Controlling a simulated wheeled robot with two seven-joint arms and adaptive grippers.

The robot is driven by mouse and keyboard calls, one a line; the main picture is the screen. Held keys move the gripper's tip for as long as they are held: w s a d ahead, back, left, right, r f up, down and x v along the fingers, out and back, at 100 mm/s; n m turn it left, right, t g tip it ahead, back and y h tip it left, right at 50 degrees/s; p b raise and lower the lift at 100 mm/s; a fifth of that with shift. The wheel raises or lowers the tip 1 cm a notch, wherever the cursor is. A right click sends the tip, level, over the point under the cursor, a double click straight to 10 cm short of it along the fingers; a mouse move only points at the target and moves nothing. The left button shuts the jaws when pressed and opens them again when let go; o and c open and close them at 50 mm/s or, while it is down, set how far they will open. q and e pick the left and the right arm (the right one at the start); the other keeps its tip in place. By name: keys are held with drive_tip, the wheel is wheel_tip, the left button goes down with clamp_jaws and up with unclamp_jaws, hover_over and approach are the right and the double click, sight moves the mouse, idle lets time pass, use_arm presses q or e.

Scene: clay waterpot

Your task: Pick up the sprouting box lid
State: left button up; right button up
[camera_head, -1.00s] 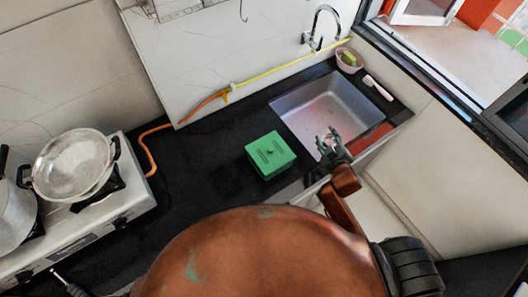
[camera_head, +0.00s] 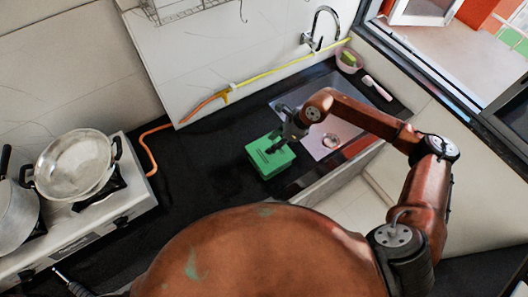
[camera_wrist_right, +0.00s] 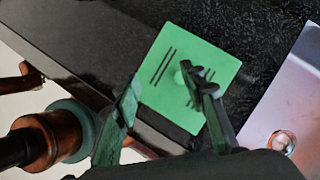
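The sprouting box is a green square box on the black counter, left of the sink, with its flat green lid (camera_head: 262,158) on top. In the right wrist view the lid (camera_wrist_right: 220,68) shows dark slots and a small green knob (camera_wrist_right: 179,77) near its middle. My right gripper (camera_head: 281,143) is over the lid's upper right part. My left gripper does not show clearly.
A sink (camera_head: 318,100) with a tap (camera_head: 318,28) lies right of the box. A stove (camera_head: 95,215) with a pan (camera_head: 75,163) and a pot (camera_head: 14,212) is at the left. An orange and yellow hose (camera_head: 225,96) runs along the wall. The counter left of the box is clear.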

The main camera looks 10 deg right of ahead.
drive_tip(key=shift+h, duration=0.7)
drive_tip(key=f, duration=0.2)
drive_tip(key=w+f+p, duration=0.1)
drive_tip(key=f, duration=0.1)
drive_tip(key=w+d+f, duration=0.1)
drive_tip(key=f, duration=0.1)
drive_tip(key=shift+f, duration=0.4)
drive_tip(key=shift+w+a+f, duration=0.1)
drive_tip(key=shift+a+f, duration=0.2)
drive_tip(key=shift+f, duration=0.2)
drive_tip(key=shift+c, duration=0.7)
clamp_jaws()
